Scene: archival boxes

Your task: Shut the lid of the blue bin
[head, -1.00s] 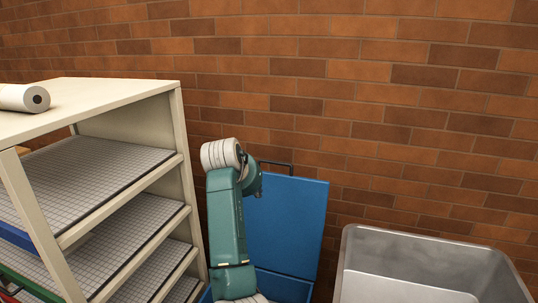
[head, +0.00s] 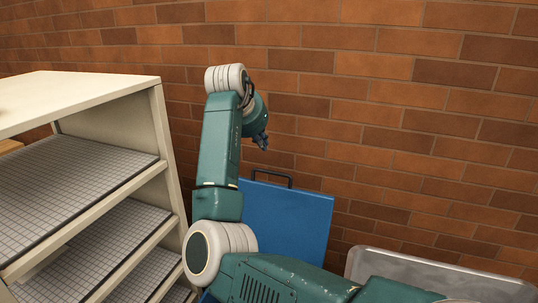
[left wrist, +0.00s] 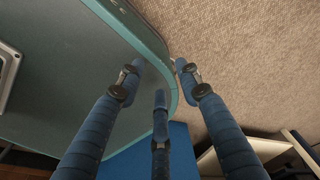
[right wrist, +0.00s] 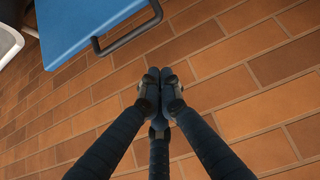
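The blue bin's lid (head: 290,220) stands open, nearly upright by the brick wall, with a dark handle (head: 270,174) on its top edge. The bin's body is mostly hidden behind my right arm. My right gripper (head: 260,141) is above the handle, apart from it. In the right wrist view, the lid (right wrist: 85,20) and handle (right wrist: 128,32) lie up and left of my right gripper (right wrist: 158,77), whose fingertips are together with nothing seen between them. My left gripper (left wrist: 160,72) shows only in the left wrist view, fingers spread and empty.
A cream shelf unit (head: 163,130) with gridded shelves stands left of the bin. A grey metal bin (head: 440,266) stands to the right, partly behind my arm. The brick wall (head: 400,130) is close behind the lid.

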